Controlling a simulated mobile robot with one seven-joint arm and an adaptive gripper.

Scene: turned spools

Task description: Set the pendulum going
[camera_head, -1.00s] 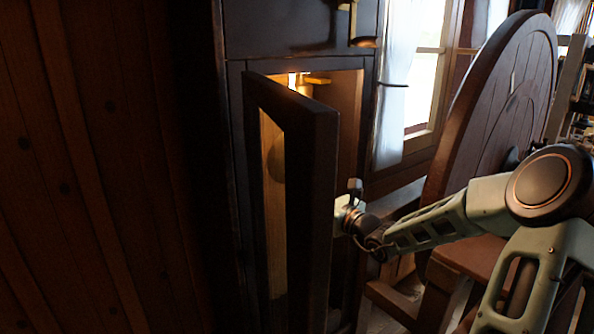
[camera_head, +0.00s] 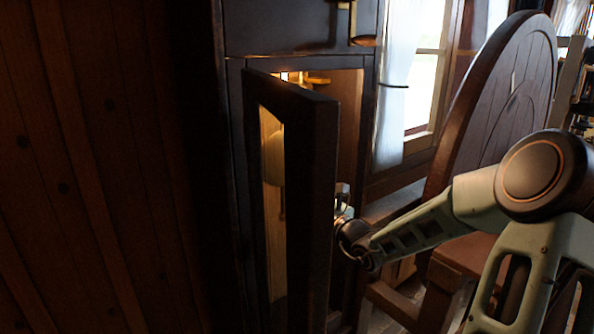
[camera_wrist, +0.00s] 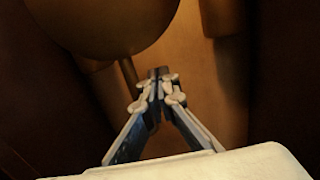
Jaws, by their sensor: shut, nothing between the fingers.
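The pendulum's round bob (camera_wrist: 100,22) fills the upper left of the wrist view, with a thin stem (camera_wrist: 130,76) below it. In the head view the bob (camera_head: 274,160) shows through the glass of the half-open clock door (camera_head: 312,190). My gripper (camera_wrist: 160,74) is shut and empty. Its fingertips are just right of the stem and below the bob in the wrist view; I cannot tell whether they touch. In the head view my fingers are hidden behind the door, inside the tall clock case (camera_head: 349,120).
The open door stands close to the left of my wrist. A large round wooden tabletop (camera_head: 495,110) stands tilted up at the right, beside my arm. A window with a white curtain (camera_head: 391,95) is behind. A plank wall (camera_head: 90,170) fills the left.

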